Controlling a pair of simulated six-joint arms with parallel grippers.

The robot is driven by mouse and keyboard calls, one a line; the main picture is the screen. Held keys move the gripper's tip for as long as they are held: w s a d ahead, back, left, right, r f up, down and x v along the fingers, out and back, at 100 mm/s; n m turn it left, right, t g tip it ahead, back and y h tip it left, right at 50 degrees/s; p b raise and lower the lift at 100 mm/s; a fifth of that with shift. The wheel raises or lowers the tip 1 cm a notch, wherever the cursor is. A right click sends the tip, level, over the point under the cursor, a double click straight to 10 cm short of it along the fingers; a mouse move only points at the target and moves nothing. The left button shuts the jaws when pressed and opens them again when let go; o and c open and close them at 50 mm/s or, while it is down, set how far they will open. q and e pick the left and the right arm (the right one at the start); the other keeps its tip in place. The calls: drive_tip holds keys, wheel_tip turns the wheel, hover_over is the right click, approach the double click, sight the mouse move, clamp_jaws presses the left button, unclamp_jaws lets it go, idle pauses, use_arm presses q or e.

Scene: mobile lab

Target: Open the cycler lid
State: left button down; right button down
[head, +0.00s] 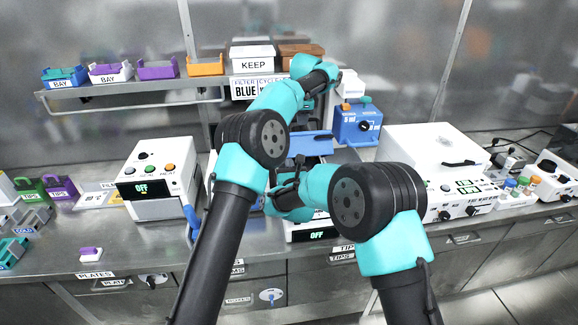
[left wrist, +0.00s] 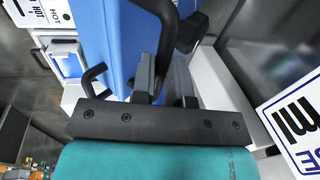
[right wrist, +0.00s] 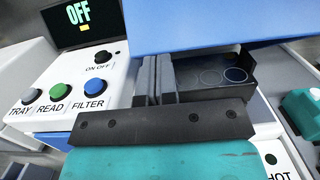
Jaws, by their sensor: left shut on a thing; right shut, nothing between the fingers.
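The cycler's blue lid (head: 310,143) stands tilted up behind my two arms in the head view. It fills much of the left wrist view (left wrist: 110,45), with a black handle (left wrist: 165,35) on it. My left gripper (left wrist: 166,88) is shut on this handle at the lid's edge. My right gripper (right wrist: 156,80) is shut and empty, beside a black tray (right wrist: 215,80) with round wells under a blue panel (right wrist: 220,25). A white device front with TRAY, READ and FILTER buttons (right wrist: 93,88) lies left of it. In the head view, my arms hide much of the cycler.
A white heater box (head: 155,170) stands left and a large white box (head: 430,150) right. A blue dispenser (head: 358,124) stands behind my right arm. A shelf with coloured bays (head: 157,68) and a KEEP box (head: 252,62) is at the back.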

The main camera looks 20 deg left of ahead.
use_arm(q)
drive_tip(key=shift+a+f, duration=0.1)
drive_tip(key=shift+f, duration=0.3)
drive_tip(key=shift+d, duration=0.3)
use_arm(e)
drive_tip(key=shift+w+a+r, duration=0.1)
drive_tip(key=shift+w+r, duration=0.2)
drive_tip(key=shift+r, duration=0.25)
drive_tip(key=shift+w+a+r, duration=0.1)
drive_tip(key=shift+w+r, duration=0.15)
drive_tip(key=shift+r, duration=0.25)
use_arm(q)
drive_tip(key=c, duration=1.1)
unclamp_jaws()
drive_tip(key=shift+a, duration=0.15)
drive_tip(key=r, duration=0.2)
drive_tip(key=s+r, duration=0.1)
drive_tip(key=r, duration=0.5)
drive_tip(key=shift+s+d, duration=0.15)
drive_tip(key=shift+d, duration=0.15)
use_arm(e)
drive_tip(key=shift+a+f, duration=0.1)
drive_tip(key=shift+f, duration=0.15)
